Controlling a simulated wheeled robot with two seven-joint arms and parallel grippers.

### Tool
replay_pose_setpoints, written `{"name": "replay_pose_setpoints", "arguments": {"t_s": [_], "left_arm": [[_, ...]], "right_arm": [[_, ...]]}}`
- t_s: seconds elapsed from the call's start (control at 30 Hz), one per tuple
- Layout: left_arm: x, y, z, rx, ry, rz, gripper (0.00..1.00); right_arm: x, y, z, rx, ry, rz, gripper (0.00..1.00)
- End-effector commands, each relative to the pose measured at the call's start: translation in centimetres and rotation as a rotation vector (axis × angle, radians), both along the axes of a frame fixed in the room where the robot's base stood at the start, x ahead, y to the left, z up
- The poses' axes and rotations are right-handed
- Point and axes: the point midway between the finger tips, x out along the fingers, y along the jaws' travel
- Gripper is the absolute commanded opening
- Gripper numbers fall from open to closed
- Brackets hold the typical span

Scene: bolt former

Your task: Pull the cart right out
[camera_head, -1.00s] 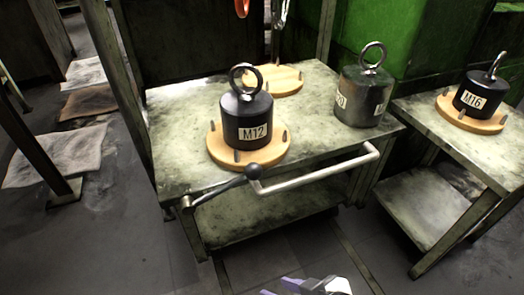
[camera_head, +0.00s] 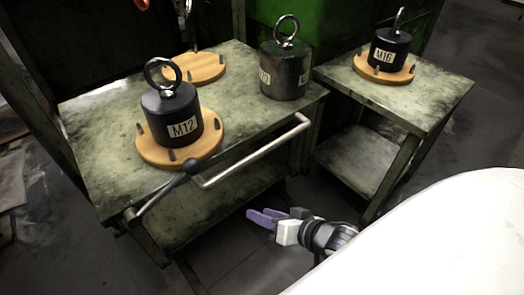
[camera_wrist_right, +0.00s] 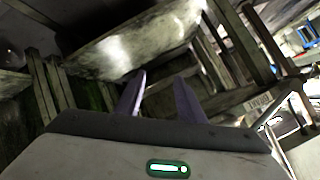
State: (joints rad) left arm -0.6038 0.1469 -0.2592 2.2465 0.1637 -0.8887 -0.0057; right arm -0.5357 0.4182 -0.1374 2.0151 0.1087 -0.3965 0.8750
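The cart (camera_head: 95,150) is a worn green-grey metal table with a lower shelf, at the left in the head view. Its silver handle bar (camera_head: 255,155) runs along the front edge, beside a lever with a black knob (camera_head: 192,166). My right gripper (camera_head: 268,216) has purple fingers and is in front of the cart, below and apart from the handle. In the right wrist view the two fingers (camera_wrist_right: 158,98) stand apart with nothing between them. My left gripper is not in view.
On the cart are a black M12 weight (camera_head: 170,115) on a wooden disc, an empty-looking wooden disc (camera_head: 195,68) and a dark metal weight (camera_head: 285,70). A second table (camera_head: 440,90) with an M16 weight (camera_head: 389,48) stands close at the right. Floor in front is clear.

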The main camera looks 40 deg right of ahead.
Motion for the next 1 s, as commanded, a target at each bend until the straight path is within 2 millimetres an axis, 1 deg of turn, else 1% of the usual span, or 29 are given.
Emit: {"name": "replay_pose_setpoints", "arguments": {"t_s": [0.03, 0.1, 0.2, 0.27, 0.4, 0.5, 0.63, 0.73, 0.9, 1.0], "left_arm": [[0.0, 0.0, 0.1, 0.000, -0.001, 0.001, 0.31], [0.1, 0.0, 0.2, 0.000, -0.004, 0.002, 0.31], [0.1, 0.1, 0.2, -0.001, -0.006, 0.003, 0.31], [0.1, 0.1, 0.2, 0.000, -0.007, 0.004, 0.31], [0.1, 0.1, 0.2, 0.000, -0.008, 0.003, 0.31], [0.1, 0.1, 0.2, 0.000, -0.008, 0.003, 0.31], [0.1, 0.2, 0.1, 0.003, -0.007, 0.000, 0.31], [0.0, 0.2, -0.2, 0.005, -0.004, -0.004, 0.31], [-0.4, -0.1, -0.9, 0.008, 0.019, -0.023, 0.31], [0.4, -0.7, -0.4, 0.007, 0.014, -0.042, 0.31]], "right_arm": [[0.9, -1.4, 0.1, 0.075, -0.050, -0.030, 0.36], [1.9, -3.1, 1.1, 0.224, -0.132, -0.062, 0.36], [2.6, -5.3, 2.8, 0.447, -0.228, -0.071, 0.36], [2.6, -6.4, 4.1, 0.570, -0.273, -0.057, 0.36], [1.9, -8.8, 6.8, 0.807, -0.339, 0.000, 0.36], [1.3, -10.0, 8.3, 0.920, -0.358, 0.042, 0.36], [0.8, -10.7, 9.4, 0.996, -0.366, 0.074, 0.36], [1.3, -10.5, 9.8, 1.014, -0.370, 0.082, 0.36], [3.7, -9.2, 10.2, 1.014, -0.373, 0.084, 0.36], [5.4, -8.2, 10.6, 1.015, -0.374, 0.084, 0.36]]}}
